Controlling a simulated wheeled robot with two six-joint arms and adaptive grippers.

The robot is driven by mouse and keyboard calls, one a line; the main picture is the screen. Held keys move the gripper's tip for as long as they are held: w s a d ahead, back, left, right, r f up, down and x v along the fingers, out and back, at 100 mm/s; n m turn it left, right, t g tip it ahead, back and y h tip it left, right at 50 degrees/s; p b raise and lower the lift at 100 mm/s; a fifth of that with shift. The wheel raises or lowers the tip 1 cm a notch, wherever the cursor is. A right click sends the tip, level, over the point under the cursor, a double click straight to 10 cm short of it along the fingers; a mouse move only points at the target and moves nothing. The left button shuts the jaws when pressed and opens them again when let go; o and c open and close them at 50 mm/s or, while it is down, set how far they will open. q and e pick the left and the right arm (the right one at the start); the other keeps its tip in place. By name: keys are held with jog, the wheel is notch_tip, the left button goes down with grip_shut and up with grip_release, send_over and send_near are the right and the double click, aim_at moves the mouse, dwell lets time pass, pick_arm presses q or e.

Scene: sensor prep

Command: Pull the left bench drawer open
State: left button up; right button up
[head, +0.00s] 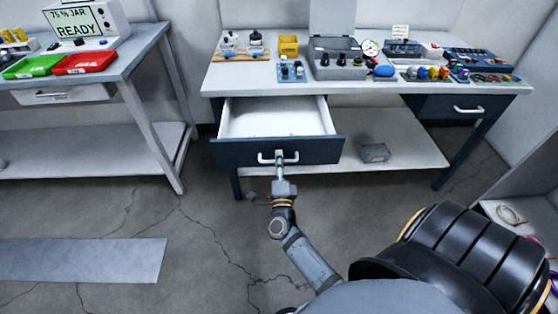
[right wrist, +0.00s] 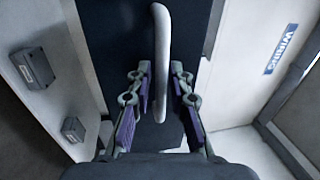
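The left bench drawer (head: 230,152) has a dark blue front and a white inside, and it stands pulled well out from under the bench (head: 225,80). Its light handle (head: 263,158) is on the middle of the front. My right gripper (head: 280,162) is at this handle in the head view. In the right wrist view the handle (right wrist: 161,60) runs between the two fingers of my right gripper (right wrist: 160,85), with a visible gap on each side. The fingers are open around the handle. My left gripper is not in view.
A second drawer (head: 440,108), shut, is at the bench's right. A grey box (head: 374,152) lies on the lower shelf (head: 400,128). The benchtop carries a grey case (head: 337,60), a yellow bin (head: 289,46) and small parts. A side table (head: 140,50) stands left; floor between is clear.

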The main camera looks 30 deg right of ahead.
jog(key=v, duration=0.7)
jog(key=shift+s+a, duration=0.1)
jog(key=shift+a, duration=0.05)
